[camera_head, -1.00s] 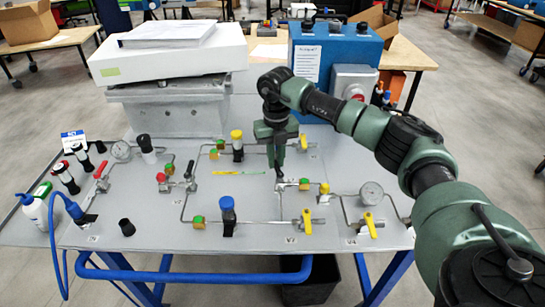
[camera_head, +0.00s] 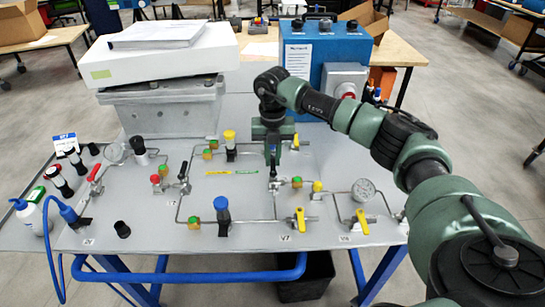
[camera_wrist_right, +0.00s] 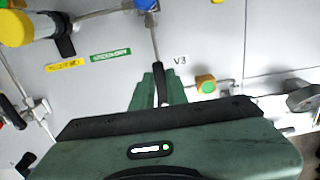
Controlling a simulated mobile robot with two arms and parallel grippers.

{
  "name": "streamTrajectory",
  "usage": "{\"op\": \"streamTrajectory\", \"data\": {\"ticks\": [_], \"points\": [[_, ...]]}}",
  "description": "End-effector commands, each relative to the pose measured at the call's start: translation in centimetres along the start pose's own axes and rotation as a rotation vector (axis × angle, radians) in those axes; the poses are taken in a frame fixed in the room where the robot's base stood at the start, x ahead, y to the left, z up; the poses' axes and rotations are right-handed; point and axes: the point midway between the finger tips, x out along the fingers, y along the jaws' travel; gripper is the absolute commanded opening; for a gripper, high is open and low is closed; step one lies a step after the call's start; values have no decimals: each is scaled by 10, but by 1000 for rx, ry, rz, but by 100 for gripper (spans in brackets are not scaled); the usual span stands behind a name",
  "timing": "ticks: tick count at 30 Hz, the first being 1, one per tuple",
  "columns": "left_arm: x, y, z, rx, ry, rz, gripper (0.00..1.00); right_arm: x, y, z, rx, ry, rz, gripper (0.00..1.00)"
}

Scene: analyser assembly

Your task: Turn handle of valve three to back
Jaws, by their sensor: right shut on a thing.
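The valve three handle (camera_wrist_right: 161,80) is a slim black lever. In the wrist view it stands between my fingers, with the V3 label (camera_wrist_right: 180,59) beside it on the panel. My right gripper (camera_wrist_right: 158,95) is shut on this handle. In the head view my right gripper (camera_head: 272,152) points down over the middle of the panel, and the black lever (camera_head: 273,172) shows below it. The gripper hides part of the handle. My left gripper is not in view.
The light grey panel (camera_head: 130,205) carries thin pipes and gauges. A blue-topped valve (camera_head: 222,210) and a yellow lever (camera_head: 299,220) stand in front of the gripper. A yellow-topped valve (camera_head: 230,140) is to its left. A blue box (camera_head: 325,60) stands behind.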

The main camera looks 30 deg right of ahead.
Motion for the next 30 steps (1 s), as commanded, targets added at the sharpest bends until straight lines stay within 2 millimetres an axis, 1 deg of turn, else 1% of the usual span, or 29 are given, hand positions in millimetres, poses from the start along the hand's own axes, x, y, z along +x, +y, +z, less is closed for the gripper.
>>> {"op": "streamTrajectory", "data": {"ticks": [2,3,4,5,14,17,20,24,27,30], "points": [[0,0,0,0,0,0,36,-1,-1,1,4,-2,1,0],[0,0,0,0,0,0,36,-1,-1,1,4,-2,0,23],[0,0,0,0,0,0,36,-1,0,1,4,-2,1,31],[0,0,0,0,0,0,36,-1,0,1,3,-2,0,36],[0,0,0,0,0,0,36,-1,0,0,1,-1,0,36],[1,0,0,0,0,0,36,-7,0,1,0,-2,1,36],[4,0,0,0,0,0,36,-21,0,1,1,-3,2,36],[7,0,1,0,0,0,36,-47,0,1,1,-4,4,36],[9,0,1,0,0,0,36,-62,0,1,1,-4,2,36],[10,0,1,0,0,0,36,-72,0,1,2,-3,2,36]]}}
